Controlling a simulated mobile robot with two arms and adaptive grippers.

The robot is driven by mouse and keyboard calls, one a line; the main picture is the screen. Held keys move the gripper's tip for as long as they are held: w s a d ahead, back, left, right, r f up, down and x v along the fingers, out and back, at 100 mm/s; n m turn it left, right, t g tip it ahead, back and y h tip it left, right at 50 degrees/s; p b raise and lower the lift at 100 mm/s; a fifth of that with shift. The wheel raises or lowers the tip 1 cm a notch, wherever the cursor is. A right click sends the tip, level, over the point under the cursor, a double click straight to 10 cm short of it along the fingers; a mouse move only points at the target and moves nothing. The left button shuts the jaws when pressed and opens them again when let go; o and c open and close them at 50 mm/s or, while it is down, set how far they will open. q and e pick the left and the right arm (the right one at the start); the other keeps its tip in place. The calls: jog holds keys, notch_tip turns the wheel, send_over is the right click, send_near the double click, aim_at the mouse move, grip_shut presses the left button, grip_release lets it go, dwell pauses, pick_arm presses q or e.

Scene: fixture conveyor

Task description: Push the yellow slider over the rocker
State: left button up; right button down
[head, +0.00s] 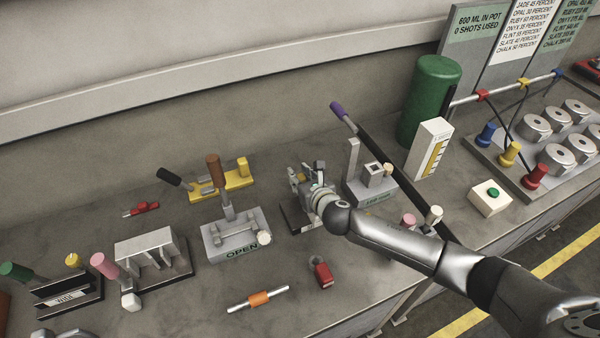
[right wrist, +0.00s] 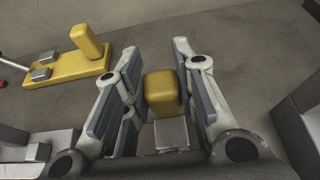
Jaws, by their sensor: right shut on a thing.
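My right gripper (head: 304,178) is over a small dark-based fixture (head: 297,220) on the bench and hides most of it. In the right wrist view, my right gripper (right wrist: 160,88) is shut on a yellow block (right wrist: 161,92), the yellow slider, which sits between its fingers. A grey metal piece (right wrist: 171,133) lies just below the slider in that view. In the head view the slider is hidden by the gripper. I cannot make out the rocker clearly. My left gripper is not in view.
A yellow plate fixture (head: 212,192) with an upright yellow block stands left of the gripper. A grey fixture marked OPEN (head: 213,247) is nearer. Right of the gripper are a grey fixture (head: 357,195) and a long dark lever (head: 385,161). A red padlock (head: 319,274) lies in front.

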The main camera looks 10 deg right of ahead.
jog(key=c, duration=1.2)
grip_release()
jog(key=shift+o, duration=0.2)
jog(key=v, duration=1.2)
